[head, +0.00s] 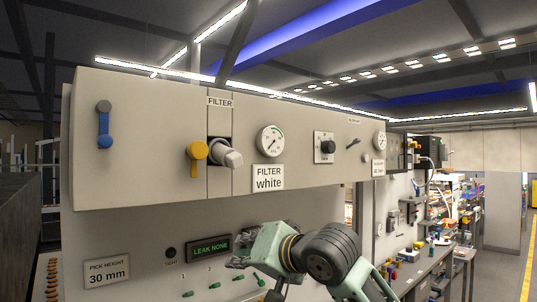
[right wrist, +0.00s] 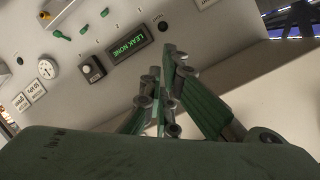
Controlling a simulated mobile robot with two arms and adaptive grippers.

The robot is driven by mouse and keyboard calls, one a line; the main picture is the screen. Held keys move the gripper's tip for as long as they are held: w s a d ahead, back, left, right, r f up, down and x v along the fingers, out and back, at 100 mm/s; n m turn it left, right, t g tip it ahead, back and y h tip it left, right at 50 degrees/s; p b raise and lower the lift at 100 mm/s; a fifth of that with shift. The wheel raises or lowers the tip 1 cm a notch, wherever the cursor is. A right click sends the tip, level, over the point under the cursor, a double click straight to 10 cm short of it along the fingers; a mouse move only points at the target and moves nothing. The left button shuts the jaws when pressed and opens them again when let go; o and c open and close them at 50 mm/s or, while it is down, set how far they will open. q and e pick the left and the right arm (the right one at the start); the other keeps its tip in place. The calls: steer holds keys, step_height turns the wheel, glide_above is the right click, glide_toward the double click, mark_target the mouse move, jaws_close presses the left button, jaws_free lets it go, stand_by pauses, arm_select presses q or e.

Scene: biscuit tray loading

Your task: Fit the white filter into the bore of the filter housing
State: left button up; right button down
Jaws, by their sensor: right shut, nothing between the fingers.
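The filter housing (head: 214,143) is a dark recess in the upper grey panel, under a label reading FILTER. A pale white-grey cylinder (head: 226,154) sticks out of it, tilted down to the right. It looks like the white filter or a housing end; I cannot tell which, nor how deep it sits. My right gripper (head: 238,262) is below and apart from it, in front of the lower panel. In the right wrist view the right gripper (right wrist: 167,88) is shut and empty, its fingers close together. My left gripper is not in view.
A yellow handle (head: 196,153) sits just left of the housing, and a blue lever (head: 104,128) further left. A gauge (head: 270,141) and a "FILTER white" sign (head: 268,178) are to its right. A green "LEAK NONE" display (head: 210,247) is on the lower panel near my gripper.

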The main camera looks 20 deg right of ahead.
mark_target(239, 154)
steer(key=s+d+r+m+t+y, duration=0.1)
steer(key=s+d+r+t, duration=0.1)
steer(key=r, duration=0.9)
steer(key=s+d+r+m+t, duration=0.1)
steer(key=s+d+r+m, duration=0.15)
steer(key=r, duration=0.75)
steer(key=p+x, duration=0.2)
steer(key=x, duration=0.4)
steer(key=shift+n+p, duration=0.3)
steer(key=shift+n, duration=0.05)
steer(key=shift+w+a+r, duration=0.1)
steer(key=shift+w, duration=0.5)
steer(key=shift+w+a, duration=0.1)
steer(key=shift+w, duration=0.1)
steer(key=shift+w+a, duration=0.1)
steer(key=shift+w, duration=0.2)
steer(key=shift+x, duration=1.4)
steer(key=shift+s, duration=0.1)
